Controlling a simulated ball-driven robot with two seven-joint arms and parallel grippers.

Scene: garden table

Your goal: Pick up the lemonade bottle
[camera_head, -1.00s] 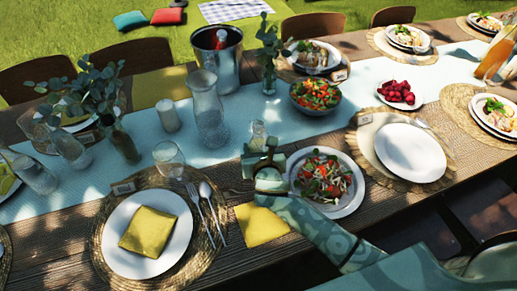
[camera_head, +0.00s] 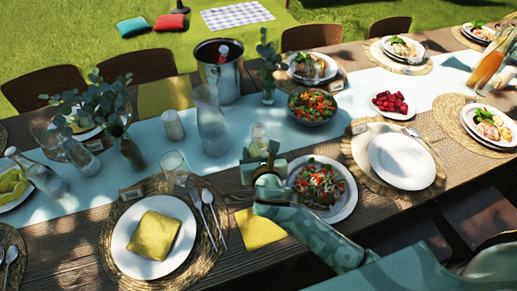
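A bottle with orange-yellow liquid (camera_head: 491,67) stands at the far right of the table, cut by the picture edge; it may be the lemonade bottle. A clear stoppered bottle (camera_head: 38,174) leans in the picture at the far left. My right gripper (camera_head: 263,168) is over the table's middle, left of a salad plate, far from both bottles. A small glass vessel (camera_head: 259,139) shows just beyond it; I cannot tell whether they touch. The fingertips are not clear enough to show whether it is open. My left gripper is not in view.
A metal bucket (camera_head: 218,72), a glass carafe (camera_head: 209,120) and a salad bowl (camera_head: 314,106) stand beyond the gripper. A salad plate (camera_head: 347,202) lies close to its right, an empty plate (camera_head: 401,161) farther right. A yellow napkin (camera_head: 259,229) lies in front.

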